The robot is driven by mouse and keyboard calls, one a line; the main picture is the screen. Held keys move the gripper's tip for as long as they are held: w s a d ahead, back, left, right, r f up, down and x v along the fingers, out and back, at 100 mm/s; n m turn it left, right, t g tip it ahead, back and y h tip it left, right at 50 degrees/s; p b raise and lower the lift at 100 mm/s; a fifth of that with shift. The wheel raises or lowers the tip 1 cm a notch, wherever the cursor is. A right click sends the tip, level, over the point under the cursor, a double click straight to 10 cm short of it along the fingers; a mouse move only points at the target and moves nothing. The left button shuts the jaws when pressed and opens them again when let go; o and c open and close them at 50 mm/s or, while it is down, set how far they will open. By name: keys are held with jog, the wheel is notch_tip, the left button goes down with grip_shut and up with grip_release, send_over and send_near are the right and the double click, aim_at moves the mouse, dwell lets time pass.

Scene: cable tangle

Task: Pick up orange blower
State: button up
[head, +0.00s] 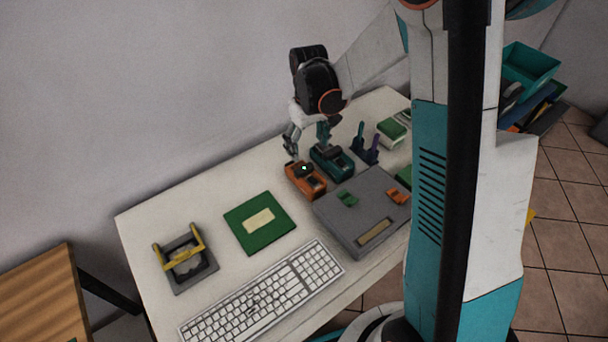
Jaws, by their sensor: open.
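The orange blower (309,183) lies on the white table, left of a teal device of similar shape (333,163). A small bright green dot shows on its dark top. My gripper (307,150) is open and points down over the blower's back end. One finger is at the left near the blower, and the other is at the right near the teal device. I cannot tell whether a finger touches either one.
A grey case (340,222) lies just in front of the blower. A green board (246,226), a keyboard (262,292) and a grey-yellow fixture (185,272) lie to the left. Dark upright holders (366,152) and a green-white box (391,131) stand to the right.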

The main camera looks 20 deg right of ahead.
aim_at(305, 169)
notch_tip(305, 169, down, 8)
jog(key=shift+b, duration=1.05)
jog(key=f, duration=0.1)
jog(key=f+b, duration=0.1)
jog(key=f, duration=0.1)
jog(key=f+b, duration=0.1)
jog(key=f, duration=0.1)
jog(key=shift+w+a, duration=0.2)
jog(key=shift+a, duration=0.05)
jog(key=c, duration=1.4)
jog(key=shift+o, duration=0.2)
notch_tip(305, 169, up, 20)
jog(key=p, duration=0.5)
